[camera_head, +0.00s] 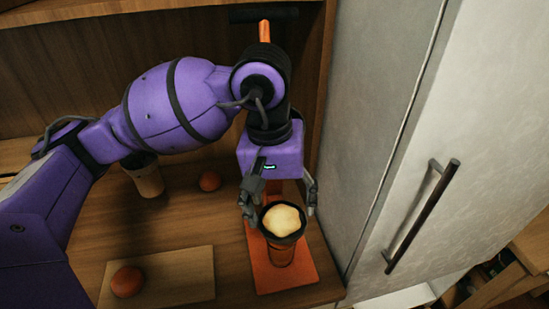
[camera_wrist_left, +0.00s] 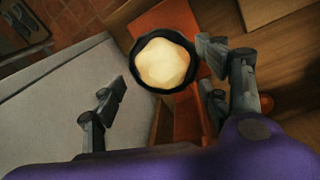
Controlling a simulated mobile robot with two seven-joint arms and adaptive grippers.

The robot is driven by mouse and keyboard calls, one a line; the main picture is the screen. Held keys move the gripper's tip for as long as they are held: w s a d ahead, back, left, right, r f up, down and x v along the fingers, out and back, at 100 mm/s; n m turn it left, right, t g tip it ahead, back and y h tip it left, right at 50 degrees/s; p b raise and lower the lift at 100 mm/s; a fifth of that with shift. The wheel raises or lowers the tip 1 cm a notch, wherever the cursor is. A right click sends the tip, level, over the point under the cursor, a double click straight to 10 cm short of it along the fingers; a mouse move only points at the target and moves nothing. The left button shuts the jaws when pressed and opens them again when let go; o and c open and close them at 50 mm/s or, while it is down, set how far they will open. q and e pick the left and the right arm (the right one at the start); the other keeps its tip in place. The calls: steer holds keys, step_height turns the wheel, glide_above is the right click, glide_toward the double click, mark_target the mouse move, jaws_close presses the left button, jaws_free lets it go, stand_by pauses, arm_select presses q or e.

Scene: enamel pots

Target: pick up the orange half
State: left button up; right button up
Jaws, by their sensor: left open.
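Two round orange-red things show in the head view. One, the front orange thing (camera_head: 128,281), lies on a pale wooden board at the lower left; the other, the back orange thing (camera_head: 209,180), sits further back beside my arm. I cannot tell which, if either, is a cut half. My left gripper (camera_head: 281,204) is open and points down over a dark-rimmed cup (camera_head: 282,222) with pale, cream-coloured contents. In the left wrist view the cup (camera_wrist_left: 163,63) shows between and beyond the open fingers (camera_wrist_left: 160,80); contact cannot be told. My right gripper is out of view.
The cup stands on an orange mat (camera_head: 258,275) near the counter's right end. A pale tumbler (camera_head: 147,180) stands behind my arm. A pale fridge with a dark handle (camera_head: 422,215) rises close on the right. The wooden board (camera_head: 185,276) lies left of the mat.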

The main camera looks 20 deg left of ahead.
arm_select(q)
step_height(320, 180, down, 2)
steer(key=shift+w+d+f, duration=0.1)
steer(key=shift+d, duration=0.05)
steer(key=c, duration=1.3)
steer(key=shift+r, duration=0.25)
